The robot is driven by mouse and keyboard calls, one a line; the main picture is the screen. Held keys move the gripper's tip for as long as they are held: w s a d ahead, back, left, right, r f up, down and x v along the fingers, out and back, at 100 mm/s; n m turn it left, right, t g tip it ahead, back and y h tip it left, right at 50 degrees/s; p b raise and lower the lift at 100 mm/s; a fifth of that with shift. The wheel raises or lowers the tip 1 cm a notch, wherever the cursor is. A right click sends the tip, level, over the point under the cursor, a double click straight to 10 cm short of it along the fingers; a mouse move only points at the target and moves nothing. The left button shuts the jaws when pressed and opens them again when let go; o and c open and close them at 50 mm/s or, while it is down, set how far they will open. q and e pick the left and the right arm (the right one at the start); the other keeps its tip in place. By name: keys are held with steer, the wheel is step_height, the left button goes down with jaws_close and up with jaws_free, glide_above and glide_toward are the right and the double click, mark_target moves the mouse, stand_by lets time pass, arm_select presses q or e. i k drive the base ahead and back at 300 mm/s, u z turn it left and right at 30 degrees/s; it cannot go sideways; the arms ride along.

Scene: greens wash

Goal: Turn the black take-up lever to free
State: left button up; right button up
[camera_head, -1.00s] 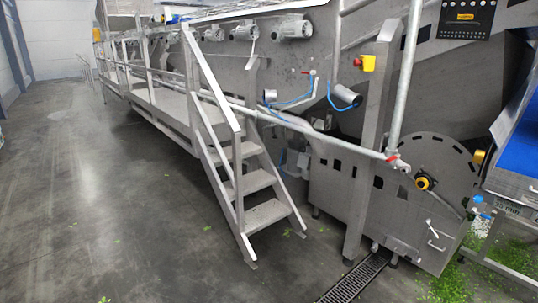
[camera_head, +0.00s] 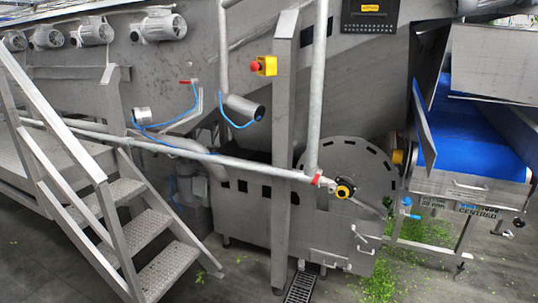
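The blue-belted conveyor (camera_head: 478,135) stands at the right. A small dark round part (camera_head: 519,222) sits at the right of its lower frame; it is too small to tell if it is the black take-up lever or which way it is set. A yellow and black hub (camera_head: 344,190) is on the round steel guard left of the conveyor, with a grey bar running down to the right from it. A blue-handled fitting (camera_head: 407,202) is on the conveyor's near left leg. Neither of my grippers is in view.
Steel stairs (camera_head: 130,225) with a handrail stand at the left. A steel post (camera_head: 284,150) carries a red and yellow stop button (camera_head: 263,66). A floor drain (camera_head: 302,287) and scattered greens (camera_head: 385,275) lie in front.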

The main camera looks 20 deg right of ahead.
mark_target(508, 233)
steer(key=z, duration=0.75)
steer(key=i, duration=1)
steer(key=z, duration=1.7)
steer(key=i, duration=1.35)
steer(key=z, duration=0.55)
